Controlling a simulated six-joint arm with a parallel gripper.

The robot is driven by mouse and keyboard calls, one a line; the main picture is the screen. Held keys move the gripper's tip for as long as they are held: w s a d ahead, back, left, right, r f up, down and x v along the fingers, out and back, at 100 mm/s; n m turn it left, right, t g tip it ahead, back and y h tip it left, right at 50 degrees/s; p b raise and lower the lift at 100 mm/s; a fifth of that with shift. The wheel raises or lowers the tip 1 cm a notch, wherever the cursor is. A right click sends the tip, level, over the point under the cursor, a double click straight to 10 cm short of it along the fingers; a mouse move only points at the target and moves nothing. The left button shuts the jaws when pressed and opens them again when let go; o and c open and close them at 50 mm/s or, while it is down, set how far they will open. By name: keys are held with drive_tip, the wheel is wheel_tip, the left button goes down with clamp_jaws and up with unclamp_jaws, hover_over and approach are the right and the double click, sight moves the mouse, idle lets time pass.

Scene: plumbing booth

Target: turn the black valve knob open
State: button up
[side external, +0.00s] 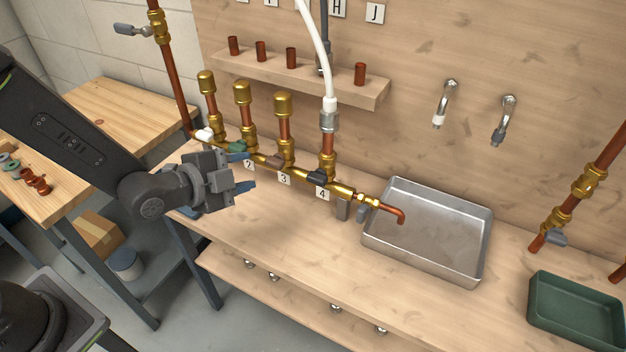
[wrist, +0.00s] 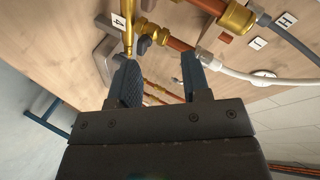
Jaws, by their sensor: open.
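The black valve knob (side external: 318,178) sits on the brass manifold (side external: 345,190), just above the tag marked 4, at the foot of the branch with the white hose. My gripper (side external: 246,172) is open and empty, left of the knob and apart from it, in front of the tags 2 and 3. In the wrist view my gripper (wrist: 159,68) has its two fingers spread. A dark part (wrist: 144,46) near the tag 4 shows ahead of the left finger; it looks like the black knob, partly hidden.
White (side external: 204,134), green (side external: 237,146) and brown (side external: 276,162) knobs sit along the manifold to the left. A copper spout (side external: 398,214) reaches over a metal tray (side external: 470,272). A green bin (side external: 575,318) stands at the right. The bench front is clear.

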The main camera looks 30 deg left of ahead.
sight(312, 182)
drive_tip(key=s+d+f+m+t+h, duration=0.3)
drive_tip(key=d+f+m, duration=0.1)
drive_tip(key=f+m, duration=0.25)
drive_tip(key=shift+m, duration=0.35)
drive_tip(key=x, duration=1.3)
drive_tip(key=shift+w+d+r, duration=0.15)
drive_tip(key=shift+d+r, duration=0.15)
drive_tip(key=shift+d, duration=0.1)
drive_tip(key=shift+c, duration=0.3)
drive_tip(key=c, duration=0.6)
drive_tip(key=shift+c, duration=0.2)
